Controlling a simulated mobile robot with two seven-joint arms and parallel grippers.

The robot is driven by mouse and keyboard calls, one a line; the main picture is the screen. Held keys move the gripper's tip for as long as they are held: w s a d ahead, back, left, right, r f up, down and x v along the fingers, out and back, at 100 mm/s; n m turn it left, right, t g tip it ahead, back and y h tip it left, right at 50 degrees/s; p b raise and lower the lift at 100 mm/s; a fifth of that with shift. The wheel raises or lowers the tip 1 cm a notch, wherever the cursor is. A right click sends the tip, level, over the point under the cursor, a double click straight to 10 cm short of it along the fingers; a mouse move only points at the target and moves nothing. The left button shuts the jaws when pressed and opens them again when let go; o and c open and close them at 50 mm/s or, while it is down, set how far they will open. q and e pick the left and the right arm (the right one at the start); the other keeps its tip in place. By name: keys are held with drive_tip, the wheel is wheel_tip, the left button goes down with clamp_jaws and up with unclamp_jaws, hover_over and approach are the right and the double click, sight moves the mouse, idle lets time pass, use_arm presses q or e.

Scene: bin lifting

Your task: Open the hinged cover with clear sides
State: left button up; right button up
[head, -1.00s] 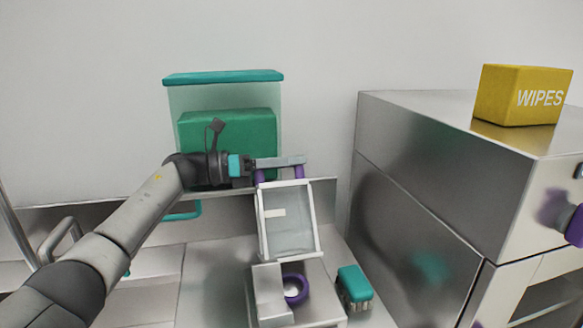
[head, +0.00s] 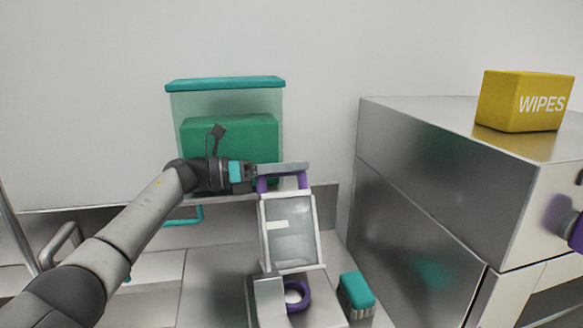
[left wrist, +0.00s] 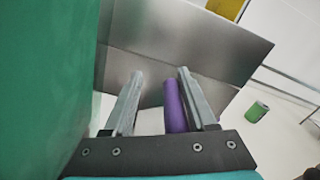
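The hinged cover (head: 290,232) with clear sides stands raised and tilted above a light base unit (head: 268,300) in the head view. A purple handle (head: 282,183) runs across its top edge. My left gripper (head: 284,172) is at this handle, with one grey finger across its far side. In the left wrist view the purple handle (left wrist: 175,106) lies between the spread fingers of my left gripper (left wrist: 160,80). It is close to the right finger, with a gap to the left one. A purple ring (head: 297,294) sits in the base. My right gripper is out of view.
A clear container with a teal lid (head: 225,84) and green contents stands behind my left gripper. A steel cabinet (head: 430,190) rises at right, with a yellow wipes box (head: 522,100) on top. A teal brush (head: 356,291) lies right of the base.

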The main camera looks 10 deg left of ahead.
use_arm(q)
drive_tip(key=b+v, duration=0.1)
drive_tip(key=v, duration=1.4)
